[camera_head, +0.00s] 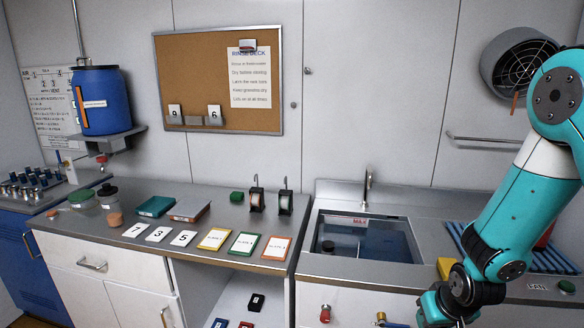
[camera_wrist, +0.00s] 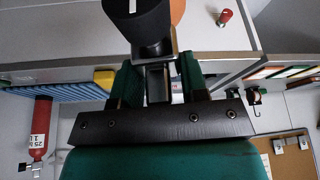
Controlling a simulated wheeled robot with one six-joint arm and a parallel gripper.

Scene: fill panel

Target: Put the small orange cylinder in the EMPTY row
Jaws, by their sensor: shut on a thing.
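In the wrist view my gripper (camera_wrist: 157,78) has its green fingers closed on the narrow stem of a black object (camera_wrist: 150,28) with a white mark. An orange rounded surface (camera_wrist: 178,10) shows just beyond it, cut by the frame; I cannot tell whether it is part of the held object. In the head view my arm comes down at the right and its end is at the bottom edge, fingertips not clear. A small orange-brown cylinder (camera_head: 115,218) stands on the left counter. A rack (camera_head: 28,188) of several small blue cylinders is at the far left; no EMPTY label is readable.
Numbered and coloured cards (camera_head: 183,238) lie along the counter (camera_head: 180,219). The sink (camera_head: 365,246) is between this counter and my arm. A blue barrel (camera_head: 102,100) sits on a wall shelf. A red extinguisher (camera_wrist: 42,130) and a red knob (camera_wrist: 224,18) show in the wrist view.

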